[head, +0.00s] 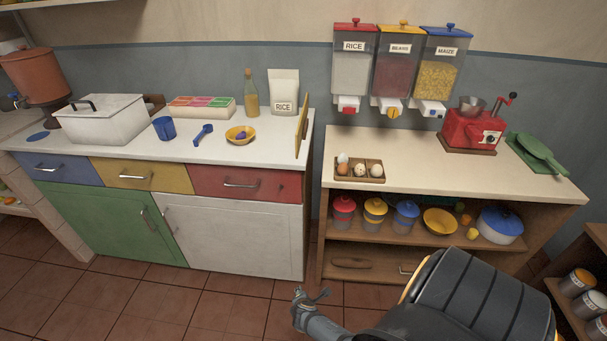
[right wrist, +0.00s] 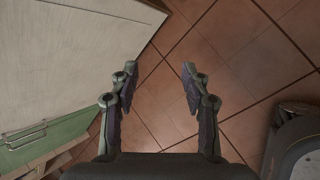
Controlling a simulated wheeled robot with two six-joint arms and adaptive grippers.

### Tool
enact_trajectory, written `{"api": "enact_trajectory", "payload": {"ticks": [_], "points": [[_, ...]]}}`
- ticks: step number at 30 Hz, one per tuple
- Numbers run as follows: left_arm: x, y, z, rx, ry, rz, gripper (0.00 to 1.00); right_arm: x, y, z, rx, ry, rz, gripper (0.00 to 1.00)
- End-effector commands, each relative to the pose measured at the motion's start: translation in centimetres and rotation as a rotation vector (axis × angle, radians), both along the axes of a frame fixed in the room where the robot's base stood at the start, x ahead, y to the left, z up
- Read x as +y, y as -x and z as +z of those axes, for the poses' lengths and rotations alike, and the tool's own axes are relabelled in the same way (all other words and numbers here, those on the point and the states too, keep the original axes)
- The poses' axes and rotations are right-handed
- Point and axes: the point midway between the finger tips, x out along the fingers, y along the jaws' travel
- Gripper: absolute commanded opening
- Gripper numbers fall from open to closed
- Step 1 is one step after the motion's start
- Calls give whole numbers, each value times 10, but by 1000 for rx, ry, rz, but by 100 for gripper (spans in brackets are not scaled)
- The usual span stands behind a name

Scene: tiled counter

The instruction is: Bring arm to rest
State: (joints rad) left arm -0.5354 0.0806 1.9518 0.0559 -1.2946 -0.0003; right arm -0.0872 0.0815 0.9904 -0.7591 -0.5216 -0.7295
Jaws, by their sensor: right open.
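My right gripper (head: 312,295) is low over the tiled floor in the head view, in front of the white cabinet door and apart from it. In the right wrist view the same gripper (right wrist: 159,70) has its two fingers spread, with only floor tiles between them. It holds nothing. My left gripper is in neither view.
The white cabinet door (head: 235,238) and green door (head: 105,222) stand behind the gripper. A wooden shelf unit (head: 440,258) with jars and bowls is at the right. The left counter (head: 160,142) carries a white box, mug and bowl. Floor tiles (head: 240,310) around the gripper are clear.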

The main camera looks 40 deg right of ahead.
Motion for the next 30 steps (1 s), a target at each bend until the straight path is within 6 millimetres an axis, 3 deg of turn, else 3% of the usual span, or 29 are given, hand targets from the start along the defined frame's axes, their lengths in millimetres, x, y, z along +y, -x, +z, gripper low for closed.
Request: {"api": "enact_trajectory", "payload": {"ticks": [11,14,17,19,24,27,30], "points": [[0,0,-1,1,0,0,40,0,1,0,1,-1,-1,47],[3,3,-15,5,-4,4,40,4,16,-8,8,-48,-43,47],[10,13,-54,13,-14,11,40,15,57,-26,20,-178,-175,47],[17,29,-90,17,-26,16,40,26,99,-42,30,-299,-322,47],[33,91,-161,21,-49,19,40,50,202,-66,37,-543,-746,47],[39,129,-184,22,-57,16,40,59,250,-71,29,-626,-968,47],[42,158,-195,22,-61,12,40,64,282,-73,14,-672,-1127,47]]}}
